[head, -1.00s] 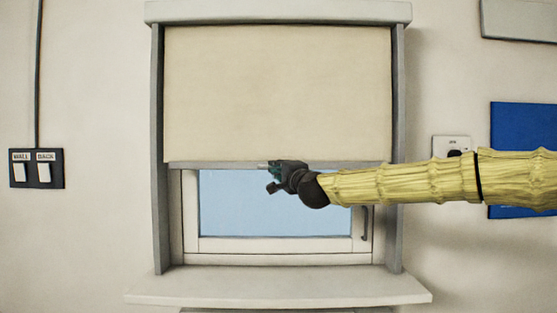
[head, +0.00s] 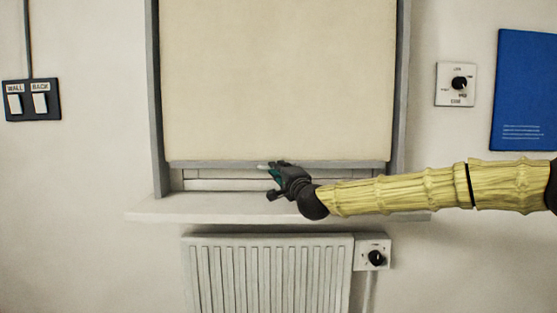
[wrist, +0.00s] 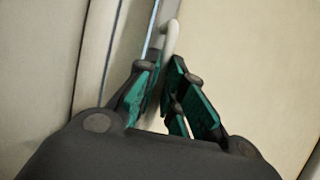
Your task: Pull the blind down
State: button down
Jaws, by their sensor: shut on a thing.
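The beige blind (head: 275,80) hangs in its grey frame, drawn down over nearly all of the window. Its grey bottom bar (head: 210,164) is a little above the sill, with a narrow strip of white window frame (head: 215,184) showing below it. My gripper (head: 270,172) is at the middle of the bar, reaching in from the right. In the wrist view, my gripper's teal-padded fingers (wrist: 165,68) are shut on a pale pull tab (wrist: 171,37) by the bar. The tab's lower part is hidden between the fingers.
The white sill (head: 165,209) juts out under the window, close below my gripper. A radiator (head: 265,275) with a dial box (head: 372,253) is beneath it. Two wall switches (head: 31,100) are at left; a dial plate (head: 457,84) and a blue board (head: 525,90) are at right.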

jog(key=shift+f, duration=1.2)
jog(key=shift+f, duration=0.1)
jog(key=c, duration=1.5)
grip_release()
jog(key=shift+b, duration=0.3)
jog(key=shift+s, duration=0.1)
jog(key=v, duration=1.2)
jog(key=shift+a, duration=0.1)
